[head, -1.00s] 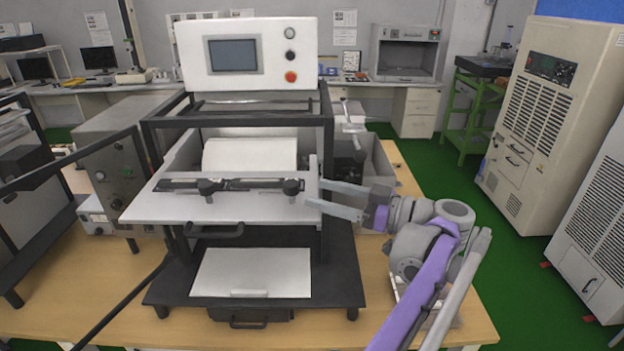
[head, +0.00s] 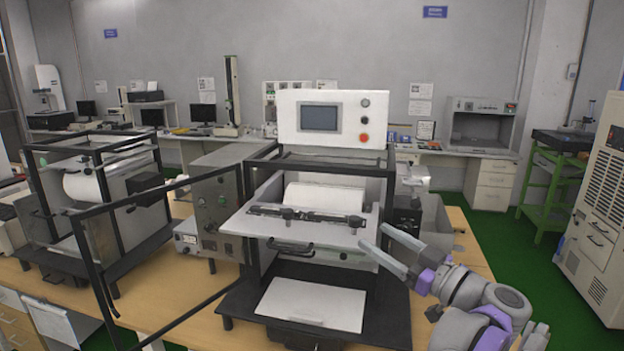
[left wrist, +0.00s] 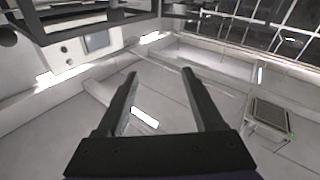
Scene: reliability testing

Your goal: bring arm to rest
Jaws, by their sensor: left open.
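My left gripper (head: 372,234) is in the head view, its arm coming in from the lower right. Its two grey fingers are spread apart, with nothing between them. They point up and left, close to the right edge of the test machine's pale shelf (head: 245,225); I cannot tell whether they touch it. In the left wrist view the two dark fingers (left wrist: 160,80) are also apart and empty, with walls and ceiling beyond them. My right gripper is not in view.
The test machine (head: 290,130), with a screen panel and black frame, stands on a wooden table (head: 185,322). A second framed machine (head: 120,205) stands to the left. A green stand (head: 545,180) and beige cabinet (head: 600,215) are at right, with green floor between.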

